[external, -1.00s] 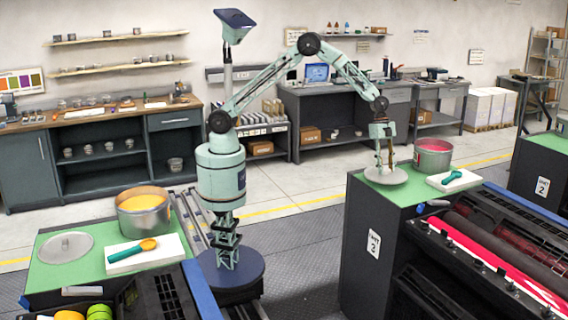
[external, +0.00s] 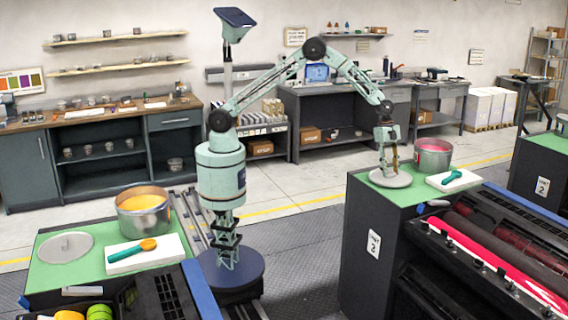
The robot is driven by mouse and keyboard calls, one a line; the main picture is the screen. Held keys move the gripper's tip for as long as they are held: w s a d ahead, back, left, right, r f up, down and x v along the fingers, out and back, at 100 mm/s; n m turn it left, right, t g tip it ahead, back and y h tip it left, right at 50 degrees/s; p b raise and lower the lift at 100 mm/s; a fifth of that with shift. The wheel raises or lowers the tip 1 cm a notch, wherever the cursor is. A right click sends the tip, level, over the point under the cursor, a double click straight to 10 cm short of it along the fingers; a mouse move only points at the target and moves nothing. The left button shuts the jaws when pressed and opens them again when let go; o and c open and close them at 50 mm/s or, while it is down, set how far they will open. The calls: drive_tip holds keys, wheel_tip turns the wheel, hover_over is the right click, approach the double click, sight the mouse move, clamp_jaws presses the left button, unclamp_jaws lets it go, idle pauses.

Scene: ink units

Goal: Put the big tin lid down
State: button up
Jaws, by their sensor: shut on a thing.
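My gripper (external: 389,168) points down over the black cabinet with the green top at the right. It is shut on a big tin lid (external: 403,181), a round flat grey disc. The lid is level and at the green top (external: 364,192); I cannot tell whether it touches the surface. A big open tin with pink-red ink (external: 432,155) stands just right of the lid. A second grey lid (external: 66,247) lies flat on the other green top at the left, near an open tin of orange-yellow ink (external: 144,214).

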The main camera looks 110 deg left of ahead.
drive_tip(key=shift+f, duration=0.8)
drive_tip(key=shift+f, duration=0.15)
drive_tip(key=o, duration=0.9)
drive_tip(key=shift+c, duration=0.2)
drive_tip(key=v, duration=1.2)
